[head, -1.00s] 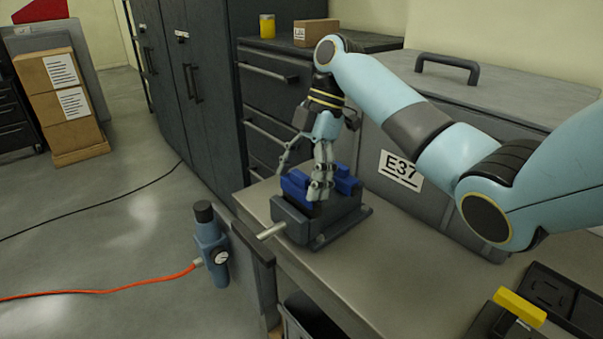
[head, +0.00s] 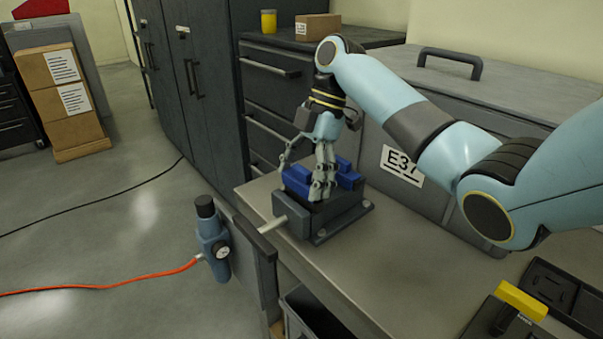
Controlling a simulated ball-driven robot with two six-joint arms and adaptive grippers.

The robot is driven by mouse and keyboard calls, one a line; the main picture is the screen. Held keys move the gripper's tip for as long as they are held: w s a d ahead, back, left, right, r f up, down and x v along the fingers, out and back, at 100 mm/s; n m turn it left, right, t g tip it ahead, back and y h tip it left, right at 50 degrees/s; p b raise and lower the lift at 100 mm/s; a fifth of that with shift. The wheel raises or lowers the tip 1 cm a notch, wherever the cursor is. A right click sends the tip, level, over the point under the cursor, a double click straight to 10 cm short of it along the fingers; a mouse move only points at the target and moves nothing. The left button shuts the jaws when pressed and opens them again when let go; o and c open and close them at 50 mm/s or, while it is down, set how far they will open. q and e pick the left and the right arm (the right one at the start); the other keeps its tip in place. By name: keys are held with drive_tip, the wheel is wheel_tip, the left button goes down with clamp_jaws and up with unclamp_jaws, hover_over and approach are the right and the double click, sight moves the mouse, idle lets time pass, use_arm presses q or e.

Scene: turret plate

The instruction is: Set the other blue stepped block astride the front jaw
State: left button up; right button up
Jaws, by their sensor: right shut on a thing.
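A dark grey vise (head: 318,222) stands near the front left corner of the bench, its light handle (head: 273,223) sticking out over the edge. My right gripper (head: 304,180) points down over the vise and is shut on a blue stepped block (head: 298,178) at the front jaw. The fingers hide part of that block, so I cannot tell whether it is fully seated on the jaw. Another blue stepped block (head: 348,177) sits at the rear jaw, partly behind the fingers. My left gripper is not in view.
A large grey case (head: 450,185) labelled E37 stands behind the vise. A black tray (head: 560,300) and a yellow-topped item (head: 521,301) lie at the right. A blue-grey regulator (head: 212,240) is at the bench's left edge. The bench top (head: 400,250) between is clear.

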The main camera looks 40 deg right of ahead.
drive_tip(key=shift+s+d+f, duration=0.15)
drive_tip(key=shift+s+f, duration=0.05)
drive_tip(key=shift+f, duration=0.1)
drive_tip(key=o, duration=1.3)
drive_tip(key=shift+o, duration=1)
drive_tip(key=shift+d, duration=0.1)
drive_tip(key=shift+w, duration=0.15)
drive_tip(key=shift+r, duration=0.1)
